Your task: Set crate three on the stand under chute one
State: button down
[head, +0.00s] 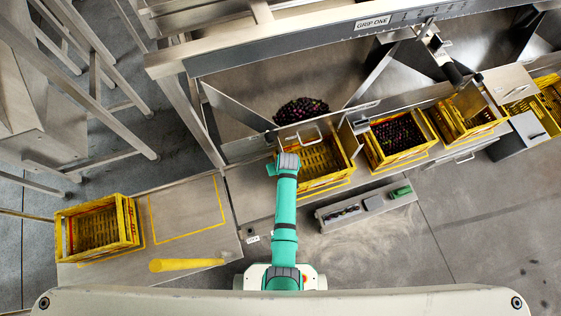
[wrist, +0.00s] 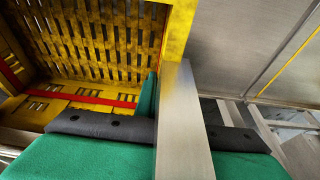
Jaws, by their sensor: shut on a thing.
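A yellow slatted crate (head: 325,167) sits at the front of the leftmost chute (head: 240,95), below a steel flap with a handle (head: 299,133). It looks empty inside. My gripper (head: 287,160) is at its left end. One green fingertip is inside the wall. The stand's yellow outline (head: 335,185) shows along the crate's front edge; whether the crate touches the stand is unclear. I cannot read any crate number.
Another empty yellow crate (head: 97,228) stands on the left bench, beside an empty yellow-outlined space (head: 187,208). A crate of dark fruit (head: 396,138) is close on the right, with more crates beyond. Dark fruit (head: 302,110) lies in the chute. A small tray (head: 365,207) lies in front.

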jog(key=shift+w, duration=0.25)
jog(key=shift+f, duration=1.75)
jog(key=c, duration=1.8)
grip_release()
jog(key=shift+f, duration=0.1)
jog(key=shift+c, duration=0.2)
